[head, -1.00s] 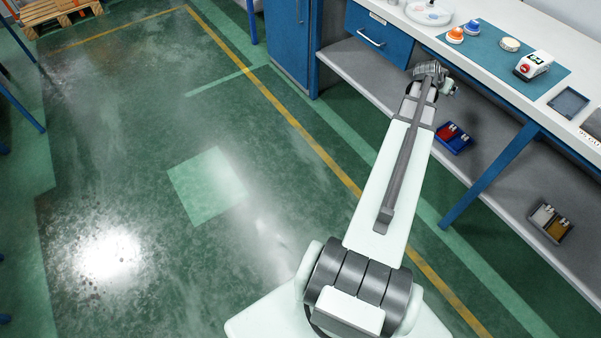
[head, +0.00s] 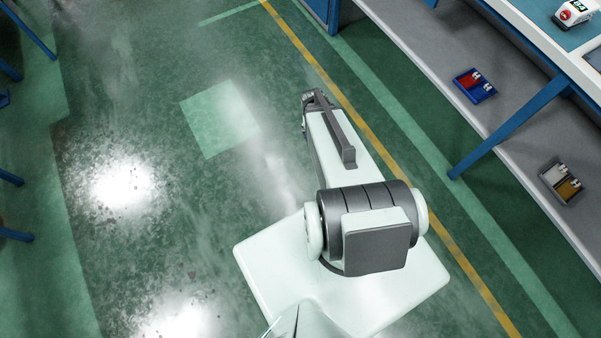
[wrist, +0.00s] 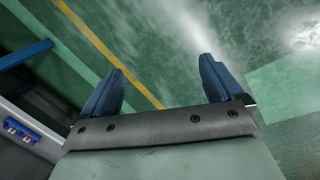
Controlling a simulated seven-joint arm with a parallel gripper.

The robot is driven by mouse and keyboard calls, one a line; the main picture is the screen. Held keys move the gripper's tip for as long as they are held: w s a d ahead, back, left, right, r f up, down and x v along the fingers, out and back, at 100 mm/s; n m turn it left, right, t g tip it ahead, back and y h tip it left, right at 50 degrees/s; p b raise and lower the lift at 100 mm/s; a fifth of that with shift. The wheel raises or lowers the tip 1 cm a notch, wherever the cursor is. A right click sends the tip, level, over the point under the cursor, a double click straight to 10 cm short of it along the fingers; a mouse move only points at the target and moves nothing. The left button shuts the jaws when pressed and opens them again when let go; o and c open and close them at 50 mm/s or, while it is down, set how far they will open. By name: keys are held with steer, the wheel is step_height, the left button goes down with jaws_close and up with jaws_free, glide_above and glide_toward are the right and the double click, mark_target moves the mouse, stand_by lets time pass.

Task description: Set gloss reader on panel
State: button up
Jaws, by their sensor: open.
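A white device with a red button and a small display (head: 572,13), which may be the gloss reader, sits on the teal mat (head: 526,12) on the bench top, cut by the head view's top edge. I cannot tell which thing is the panel. In the head view my arm hangs over the floor, well left of the bench, and the fingers are hidden.
The bench's grey lower shelf (head: 437,62) holds a red and blue tray (head: 475,87) and a grey and yellow tray (head: 563,182). The first tray also shows in the wrist view (wrist: 22,130). A blue slanted leg (head: 510,125) braces the bench.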

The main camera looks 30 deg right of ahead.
steer(key=s+a+f+n+g, duration=0.2)
steer(key=s+a+f+n, duration=0.1)
steer(key=s+a, duration=0.7)
steer(key=s+a+f+n+g+y, duration=0.1)
steer(key=s+a+f+n+g, duration=0.1)
steer(key=s+a, duration=0.7)
steer(key=shift+s+a+f+n+g+y, duration=0.3)
steer(key=shift+s+a+f+n+g, duration=0.15)
steer(key=shift+g, duration=0.15)
